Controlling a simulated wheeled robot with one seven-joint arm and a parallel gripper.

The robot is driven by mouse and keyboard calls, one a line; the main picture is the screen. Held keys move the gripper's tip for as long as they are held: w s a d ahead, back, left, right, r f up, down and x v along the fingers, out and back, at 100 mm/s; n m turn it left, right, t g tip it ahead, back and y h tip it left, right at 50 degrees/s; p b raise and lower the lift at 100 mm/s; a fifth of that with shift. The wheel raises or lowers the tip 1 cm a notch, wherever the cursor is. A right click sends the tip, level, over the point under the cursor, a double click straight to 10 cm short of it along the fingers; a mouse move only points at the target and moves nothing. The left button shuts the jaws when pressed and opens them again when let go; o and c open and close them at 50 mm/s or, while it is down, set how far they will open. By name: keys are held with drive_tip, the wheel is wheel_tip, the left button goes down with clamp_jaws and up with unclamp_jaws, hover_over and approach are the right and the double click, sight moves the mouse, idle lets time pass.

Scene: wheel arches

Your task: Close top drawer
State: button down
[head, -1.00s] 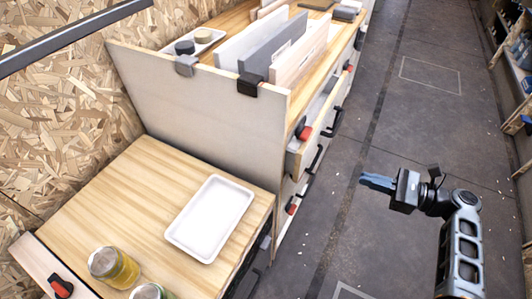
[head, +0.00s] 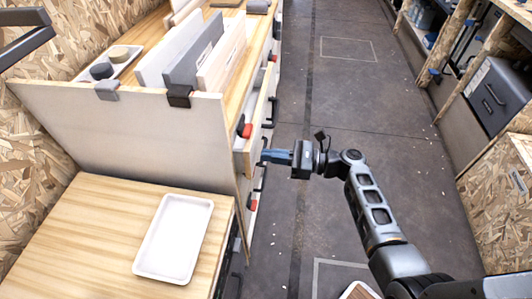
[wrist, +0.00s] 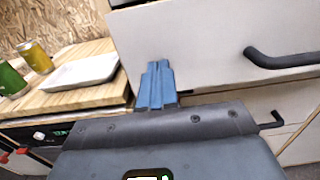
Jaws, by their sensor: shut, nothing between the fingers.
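The top drawer (head: 261,115) is on the aisle side of the wooden cabinet and stands partly out, its pale front clear of the cabinet side. Its front fills the upper wrist view (wrist: 200,45), with a black bar handle (wrist: 280,60) at the right. My gripper (head: 265,157) is shut and empty, its blue fingers pointing left at the near end of the drawer front. In the wrist view the fingers (wrist: 157,68) overlap the lower left of the front. I cannot tell whether they touch it.
A lower wooden counter (head: 90,230) with a white tray (head: 174,238) adjoins the cabinet at the near left. Upright boards (head: 205,55) stand on the cabinet top. The grey floor aisle (head: 345,100) is clear. A grey cabinet (head: 492,95) stands at right.

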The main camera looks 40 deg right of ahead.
sight(254, 153)
drive_tip(key=shift+x, duration=0.8)
drive_tip(key=shift+a, duration=0.1)
drive_tip(key=x, duration=0.4)
drive_tip(key=shift+w+a+r, duration=0.1)
drive_tip(key=shift+w+a, duration=0.1)
drive_tip(key=shift+w, duration=0.1)
